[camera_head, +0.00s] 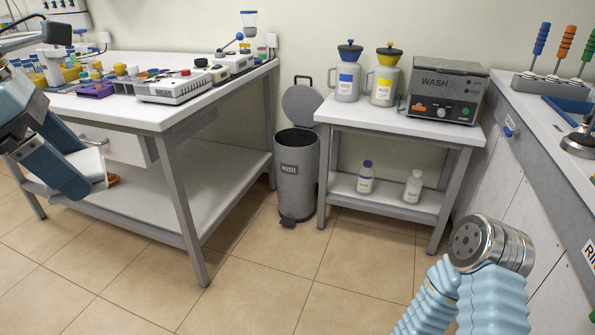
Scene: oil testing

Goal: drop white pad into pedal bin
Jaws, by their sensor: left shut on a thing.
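The grey pedal bin (297,178), labelled WASTE, stands on the floor between the long workbench and the small wash table. Its round lid is raised behind the dark open mouth, and its pedal is at the front foot. My left gripper (100,180) is at the left edge, in front of the workbench and well left of the bin. It is shut on a white piece, seemingly the white pad (92,163), partly hidden by my blue arm. My right arm shows at bottom right; its gripper is not in view.
The workbench (225,190) has a grey leg and lower shelf between my left gripper and the bin. The wash table (335,115) holds two jugs and a WASH unit, with two bottles below. A counter runs along the right. The tiled floor before the bin is clear.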

